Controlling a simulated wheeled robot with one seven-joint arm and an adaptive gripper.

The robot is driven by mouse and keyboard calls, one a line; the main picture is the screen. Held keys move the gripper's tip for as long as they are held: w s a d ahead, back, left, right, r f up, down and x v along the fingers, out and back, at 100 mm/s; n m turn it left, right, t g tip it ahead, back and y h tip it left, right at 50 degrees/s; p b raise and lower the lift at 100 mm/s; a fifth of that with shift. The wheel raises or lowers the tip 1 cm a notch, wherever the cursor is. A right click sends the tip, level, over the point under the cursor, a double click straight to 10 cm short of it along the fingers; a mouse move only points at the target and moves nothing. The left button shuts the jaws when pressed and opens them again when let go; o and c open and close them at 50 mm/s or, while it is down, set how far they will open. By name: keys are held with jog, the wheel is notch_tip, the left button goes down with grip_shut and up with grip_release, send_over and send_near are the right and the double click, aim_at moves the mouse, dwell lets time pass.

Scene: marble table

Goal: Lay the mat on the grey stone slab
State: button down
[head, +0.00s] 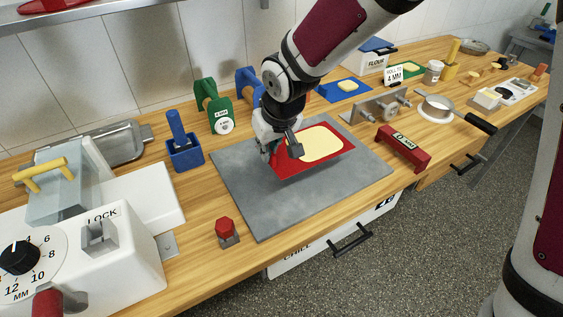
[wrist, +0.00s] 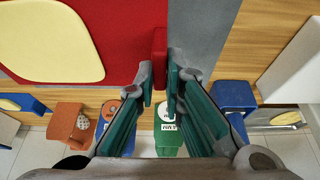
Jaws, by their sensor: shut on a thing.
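The red mat (head: 344,150) carries a flat, pale yellow dough sheet (head: 322,143). It is over the grey stone slab (head: 270,215), towards its back and middle, and looks roughly level. A dark shadow lies along its front edge, so it seems just above the slab; I cannot tell if any part touches. My gripper (head: 277,150) is at the mat's left side. In the wrist view my gripper (wrist: 161,78) is shut on a small red tab on the edge of the mat (wrist: 125,35). The slab (wrist: 198,30) shows beside the mat there.
A blue block holder (head: 185,155) and a red-topped piece (head: 226,230) stand left of the slab. A white machine (head: 130,255) fills the front left. A metal rail (head: 375,106) and a red bar (head: 403,150) are at the right.

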jog(key=shift+d+f+b, duration=0.1)
jog(key=shift+f+b, duration=0.25)
jog(key=shift+f, duration=3.25)
jog(key=c, duration=1.7)
grip_release()
jog(key=p+v, duration=0.2)
jog(key=v, duration=1)
